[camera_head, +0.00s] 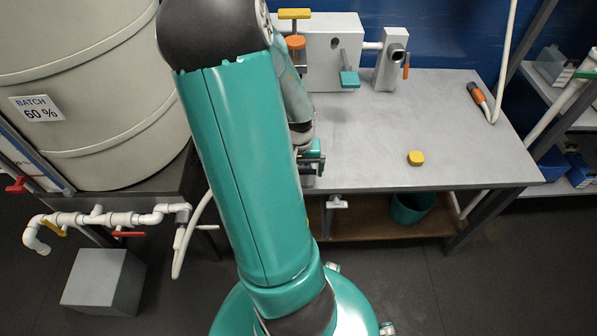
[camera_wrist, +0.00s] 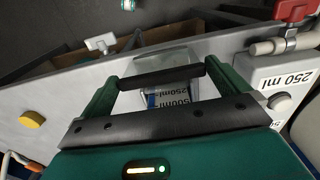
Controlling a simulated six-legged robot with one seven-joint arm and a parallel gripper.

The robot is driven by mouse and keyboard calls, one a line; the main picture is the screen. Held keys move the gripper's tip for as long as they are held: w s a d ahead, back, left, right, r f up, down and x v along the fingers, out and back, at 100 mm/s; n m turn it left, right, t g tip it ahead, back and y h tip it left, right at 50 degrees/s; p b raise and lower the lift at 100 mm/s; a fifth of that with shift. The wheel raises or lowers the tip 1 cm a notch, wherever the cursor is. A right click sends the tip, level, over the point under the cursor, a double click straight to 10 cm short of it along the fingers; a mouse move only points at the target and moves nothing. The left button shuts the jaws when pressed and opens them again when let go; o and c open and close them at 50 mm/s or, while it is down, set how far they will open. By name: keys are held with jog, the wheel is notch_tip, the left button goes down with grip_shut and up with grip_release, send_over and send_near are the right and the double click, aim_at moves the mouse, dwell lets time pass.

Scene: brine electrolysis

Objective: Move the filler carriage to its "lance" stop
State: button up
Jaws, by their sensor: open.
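My gripper (camera_wrist: 163,77) is open at the front edge of the bench, its two green fingers apart. A dark bar spans the space between the fingertips; I cannot tell whether they touch it. Beyond and below the bar is a pale part with a label (camera_wrist: 174,97) reading 500 ml and 250 ml. I cannot tell for sure which part is the filler carriage, and no "lance" mark is readable. In the head view my arm hides most of this area, and only a teal part of my gripper (camera_head: 311,157) shows beside it.
The grey bench (camera_head: 450,140) is mostly clear at right, with a yellow block (camera_head: 415,158) near its front. A grey machine (camera_head: 333,50) stands at the back. Pipes with a red valve (camera_head: 128,235) and a large tank (camera_head: 85,100) are at left. A 250 ml label (camera_wrist: 287,78) shows close at right.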

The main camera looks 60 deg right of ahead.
jog(key=shift+f, duration=0.75)
